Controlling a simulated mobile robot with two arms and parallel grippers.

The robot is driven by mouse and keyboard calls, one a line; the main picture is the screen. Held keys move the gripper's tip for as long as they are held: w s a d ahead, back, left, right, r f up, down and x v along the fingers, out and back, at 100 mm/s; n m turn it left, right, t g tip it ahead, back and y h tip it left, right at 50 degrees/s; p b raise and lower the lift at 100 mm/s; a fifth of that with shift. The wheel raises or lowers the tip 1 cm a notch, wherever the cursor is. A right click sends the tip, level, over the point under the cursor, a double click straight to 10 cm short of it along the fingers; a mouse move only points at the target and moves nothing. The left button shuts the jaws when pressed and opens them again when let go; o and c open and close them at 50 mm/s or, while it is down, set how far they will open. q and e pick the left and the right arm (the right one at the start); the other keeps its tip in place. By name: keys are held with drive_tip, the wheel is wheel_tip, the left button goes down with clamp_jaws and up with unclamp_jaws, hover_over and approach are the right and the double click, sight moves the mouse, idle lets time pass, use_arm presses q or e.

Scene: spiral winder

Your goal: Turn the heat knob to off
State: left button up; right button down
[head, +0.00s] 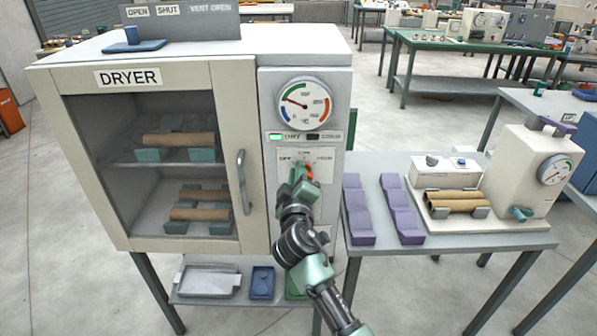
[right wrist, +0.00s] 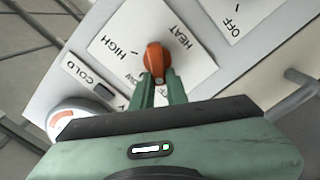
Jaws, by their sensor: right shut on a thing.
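The orange heat knob (right wrist: 155,58) sits on a white plate (right wrist: 113,45) on the dryer (head: 262,84); HIGH, HEAT and part of LOW are readable in the right wrist view. In the head view the plate shows OFF at left, LOW at top and HIGH at right, and a bit of the knob (head: 309,173) shows. My right gripper (right wrist: 160,80) is shut on the knob; its fingers also reach the plate in the head view (head: 303,174). The gripper hides the OFF mark in the wrist view. I cannot tell which mark the knob points at. My left gripper is out of view.
Above the knob are a round gauge (head: 304,103) and a lit green lamp (head: 275,136) beside a dark one. The dryer door (head: 250,130) is closed, with rolls inside. A side table (head: 385,247) holds purple rests (head: 358,225) and a winder (head: 530,165).

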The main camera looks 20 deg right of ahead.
drive_tip(key=shift+f+n, duration=0.1)
drive_tip(key=shift+n, duration=0.4)
drive_tip(key=c, duration=1.4)
unclamp_jaws()
drive_tip(key=shift+a, duration=0.1)
drive_tip(key=shift+s, duration=0.1)
drive_tip(key=b+v, duration=0.2)
drive_tip(key=v, duration=0.5)
drive_tip(key=shift+s, duration=0.3)
drive_tip(key=shift+a, duration=0.1)
